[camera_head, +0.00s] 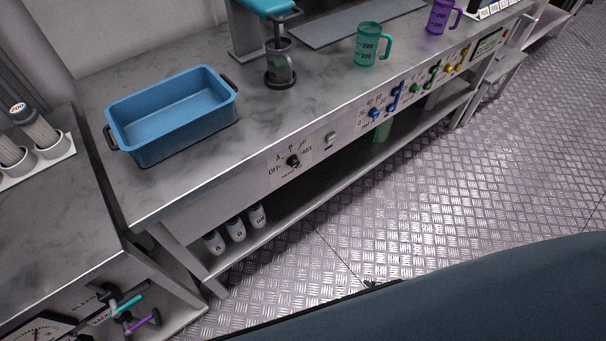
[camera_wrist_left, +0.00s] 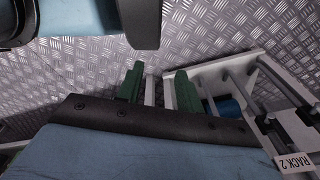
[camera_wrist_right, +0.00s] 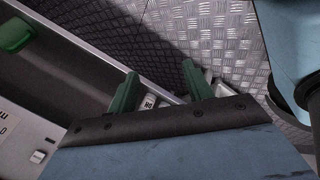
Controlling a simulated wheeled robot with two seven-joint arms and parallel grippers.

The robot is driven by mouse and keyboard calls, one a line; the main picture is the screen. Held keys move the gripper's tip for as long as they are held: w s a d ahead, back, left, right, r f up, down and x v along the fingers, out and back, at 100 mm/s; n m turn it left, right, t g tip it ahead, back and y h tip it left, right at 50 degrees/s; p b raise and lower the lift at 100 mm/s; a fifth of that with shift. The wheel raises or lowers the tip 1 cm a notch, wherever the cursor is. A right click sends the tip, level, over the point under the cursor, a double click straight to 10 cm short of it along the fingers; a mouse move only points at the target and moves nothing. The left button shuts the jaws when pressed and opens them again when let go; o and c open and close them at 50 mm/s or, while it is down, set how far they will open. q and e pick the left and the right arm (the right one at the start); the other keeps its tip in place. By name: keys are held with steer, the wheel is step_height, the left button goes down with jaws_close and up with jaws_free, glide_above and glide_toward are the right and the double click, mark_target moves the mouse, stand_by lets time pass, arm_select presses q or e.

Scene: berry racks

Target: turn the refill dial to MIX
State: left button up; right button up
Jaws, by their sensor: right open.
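The refill dial (camera_head: 293,161) is a small black knob on the front panel of the grey counter in the head view. Labels around it include OFF at its left and MIX at its right. Its pointer is too small to read surely. My right gripper (camera_wrist_right: 159,88) shows in the right wrist view, its green fingers apart with nothing held between them. My left gripper (camera_wrist_left: 158,86) shows in the left wrist view, its fingers also apart and empty. Neither gripper shows in the head view, and I cannot make out the dial in the right wrist view.
A white rocker switch (camera_head: 330,140) sits right of the dial; a switch (camera_wrist_right: 40,156) also shows in the right wrist view. White bottles (camera_head: 235,229) stand on the shelf below. A blue bin (camera_head: 172,141) is on the counter. A white rack (camera_wrist_left: 262,85) is near my left gripper.

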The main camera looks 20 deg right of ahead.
steer(key=w+r+n+t+b, duration=0.4)
steer(key=w+n, duration=0.4)
steer(key=w, duration=0.2)
arm_select(q)
steer(key=w+a+f+b, duration=0.1)
steer(key=w+a+b, duration=0.1)
steer(key=w+b, duration=0.5)
arm_select(e)
steer(key=n+t+y, duration=0.6)
steer(key=n+t, duration=0.1)
steer(key=n, duration=1.2)
glide_toward(296, 165)
steer(key=b+x, duration=0.1)
steer(key=x, duration=0.5)
steer(key=shift+w+r+b, duration=0.1)
steer(key=shift+w+b, duration=0.2)
steer(key=shift+b, duration=0.1)
steer(key=shift+x, duration=0.9)
arm_select(q)
steer(key=w+d+r+t, duration=0.1)
steer(key=w+r, duration=0.3)
steer(key=w, duration=0.1)
steer(key=shift+w+d+r+y, duration=0.2)
steer(key=shift+d+r+y, duration=0.1)
arm_select(e)
steer(key=c, duration=1)
